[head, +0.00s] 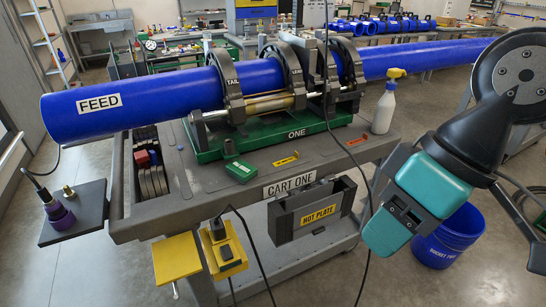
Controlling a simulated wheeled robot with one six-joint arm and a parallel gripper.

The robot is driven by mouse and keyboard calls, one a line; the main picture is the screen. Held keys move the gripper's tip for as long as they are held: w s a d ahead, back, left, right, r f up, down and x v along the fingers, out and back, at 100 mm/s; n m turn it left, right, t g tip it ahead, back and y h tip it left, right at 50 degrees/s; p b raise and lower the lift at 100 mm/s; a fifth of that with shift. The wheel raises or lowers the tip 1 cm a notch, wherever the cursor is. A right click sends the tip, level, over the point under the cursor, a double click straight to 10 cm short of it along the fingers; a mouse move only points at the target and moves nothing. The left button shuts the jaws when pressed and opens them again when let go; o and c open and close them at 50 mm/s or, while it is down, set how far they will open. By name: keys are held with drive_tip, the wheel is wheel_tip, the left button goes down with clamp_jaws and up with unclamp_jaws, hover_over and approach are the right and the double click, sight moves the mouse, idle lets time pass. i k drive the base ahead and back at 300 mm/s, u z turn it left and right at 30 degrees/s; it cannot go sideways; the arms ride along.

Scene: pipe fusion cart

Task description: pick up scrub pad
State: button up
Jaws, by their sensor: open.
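A small green block (241,170) lies on the near edge of the grey cart top, left of the CART ONE label. It looks like the scrub pad, though it is too small to be sure. My gripper (392,225) hangs at the right, in front of the cart's right end, with teal and dark parts. It is apart from the green block, well to its right. It is open, and I see nothing held in it; its fingertips are hard to make out.
The grey cart (140,227) carries a green fusion machine (215,147) clamping a long blue pipe (150,105). A spray bottle (384,108) stands at the cart's right end. A hot plate holder (312,208) and black cables hang in front. A blue bucket (450,238) stands on the floor.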

sight(244, 172)
drive_tip(key=u, duration=0.1)
drive_tip(key=i, duration=1.05)
drive_tip(key=u, duration=0.65)
